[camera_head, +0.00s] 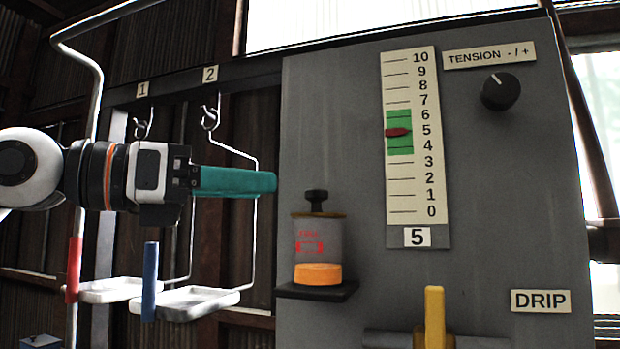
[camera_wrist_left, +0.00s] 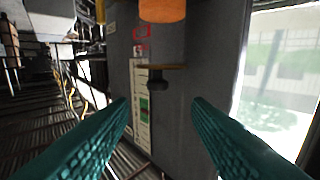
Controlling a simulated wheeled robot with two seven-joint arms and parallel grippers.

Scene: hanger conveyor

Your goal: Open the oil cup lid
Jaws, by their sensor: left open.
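The oil cup (camera_head: 318,243) is a clear cylinder with orange oil at the bottom and red FULL lettering. It stands on a dark shelf on the grey panel. Its lid (camera_head: 335,215) looks closed, with a black knob (camera_head: 316,197) on top. My left gripper (camera_head: 276,182), with teal fingers, points right, just left of and slightly above the knob. In the left wrist view the cup is upside down, with its knob (camera_wrist_left: 157,82) centred in the gap between the spread, empty fingers (camera_wrist_left: 159,104), farther ahead. I see no contact. My right gripper is not in view.
The grey panel (camera_head: 330,120) carries a tension scale (camera_head: 400,180) with a red pointer near 5, a black tension knob (camera_head: 500,91) and a yellow lever (camera_head: 434,315) by the DRIP label (camera_head: 541,301). Hangers with white trays (camera_head: 185,303) hang at left, below my arm.

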